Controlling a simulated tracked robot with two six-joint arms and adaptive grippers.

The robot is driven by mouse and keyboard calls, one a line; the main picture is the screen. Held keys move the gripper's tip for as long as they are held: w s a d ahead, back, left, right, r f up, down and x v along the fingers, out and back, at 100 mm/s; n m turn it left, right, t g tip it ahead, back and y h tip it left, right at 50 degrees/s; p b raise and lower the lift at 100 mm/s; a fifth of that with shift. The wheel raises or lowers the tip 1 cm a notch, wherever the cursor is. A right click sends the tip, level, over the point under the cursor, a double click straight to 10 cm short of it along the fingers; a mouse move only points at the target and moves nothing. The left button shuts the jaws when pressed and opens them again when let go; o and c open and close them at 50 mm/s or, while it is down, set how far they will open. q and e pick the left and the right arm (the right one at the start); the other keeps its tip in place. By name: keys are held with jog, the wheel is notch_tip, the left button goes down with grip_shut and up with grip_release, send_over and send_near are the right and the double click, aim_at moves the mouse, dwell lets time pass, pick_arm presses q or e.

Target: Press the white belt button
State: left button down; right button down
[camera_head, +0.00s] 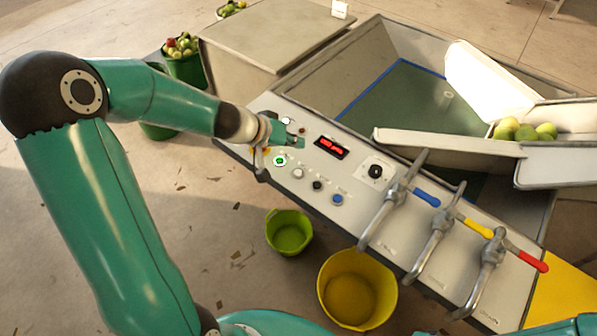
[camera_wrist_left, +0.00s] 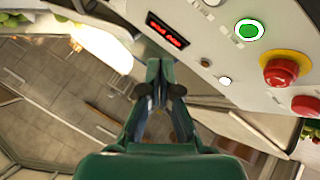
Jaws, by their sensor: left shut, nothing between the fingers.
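The control panel (camera_head: 400,205) carries a row of buttons. A round white button (camera_head: 298,174) sits between the lit green button (camera_head: 280,160) and a black button (camera_head: 317,185); a blue button (camera_head: 338,199) follows. In the left wrist view a pale button (camera_wrist_left: 212,2) shows at the top edge, beside the green button (camera_wrist_left: 249,29). My left gripper (camera_head: 298,142) is over the panel's upper left, behind the white button and apart from it. Its fingers (camera_wrist_left: 158,68) are shut and empty. My right gripper is out of view.
A red mushroom button (camera_wrist_left: 281,71) on yellow is near my left wrist. A red display (camera_head: 331,147), black knob (camera_head: 376,171) and three levers with blue (camera_head: 427,196), yellow and red handles stand to the right. Green (camera_head: 289,232) and yellow (camera_head: 357,290) buckets stand below.

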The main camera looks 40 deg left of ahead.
aim_at(295, 173)
pick_arm(q)
notch_tip(295, 173, down, 8)
jog(key=b, duration=0.5)
jog(key=shift+r+b, duration=0.2)
jog(key=shift+b, duration=0.15)
jog(key=shift+f+b, duration=0.45)
jog(key=shift+b, duration=0.2)
dwell(0.5)
jog(key=shift+f+b, duration=0.3)
jog(key=shift+b, duration=0.3)
